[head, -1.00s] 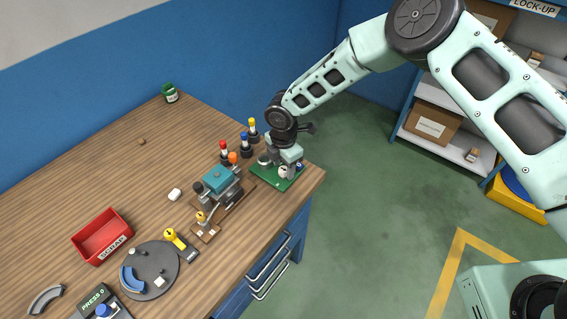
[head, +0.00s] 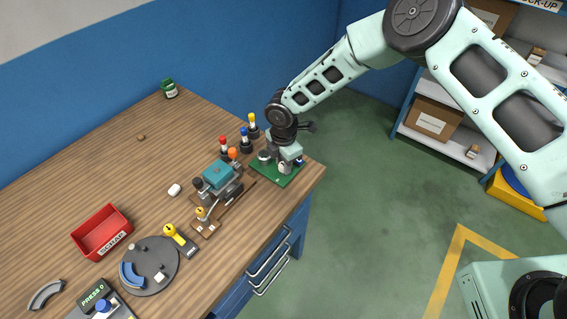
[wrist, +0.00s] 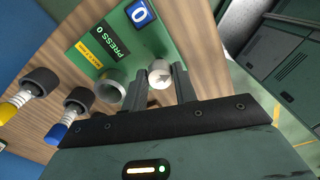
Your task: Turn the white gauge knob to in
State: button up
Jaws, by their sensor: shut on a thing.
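The white gauge knob (wrist: 160,73) has a dark arrow mark on its face and stands on a green gauge panel (wrist: 90,50). It also shows in the head view (head: 284,169), at the right end of the bench. My gripper (wrist: 161,78) has one finger on each side of the knob and is shut on it. My gripper (head: 280,160) partly hides the panel in the head view. The panel has a display reading PRESS 0, a yellow label and a blue 0 button (wrist: 140,13). Any unit marks around the knob are not readable.
A grey round part (wrist: 112,87) stands beside the left finger. Posts with red, blue and yellow tops (head: 245,140) stand close behind the panel. A teal-topped device (head: 218,176) is to its left. A red scrap bin (head: 102,233) and a grey disc (head: 165,265) lie farther left.

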jog(key=m+b, duration=0.3)
jog(key=b, duration=0.1)
jog(key=shift+f+m, duration=0.2)
jog(key=shift+m, duration=0.2)
jog(key=m+b, duration=0.4)
jog(key=shift+m, duration=0.3)
jog(key=m+b, duration=0.3)
jog(key=m, duration=0.1)
jog(key=shift+r+m, duration=0.15)
jog(key=shift+m, duration=0.15)
jog(key=shift+r+m+b, duration=0.1)
jog(key=shift+m+b, duration=0.95)
jog(key=shift+m, duration=1.15)
jog(key=o, duration=1)
notch_tip(320, 180, up, 18)
jog(key=b, duration=0.2)
jog(key=shift+f+b, duration=0.25)
jog(key=shift+b, duration=0.1)
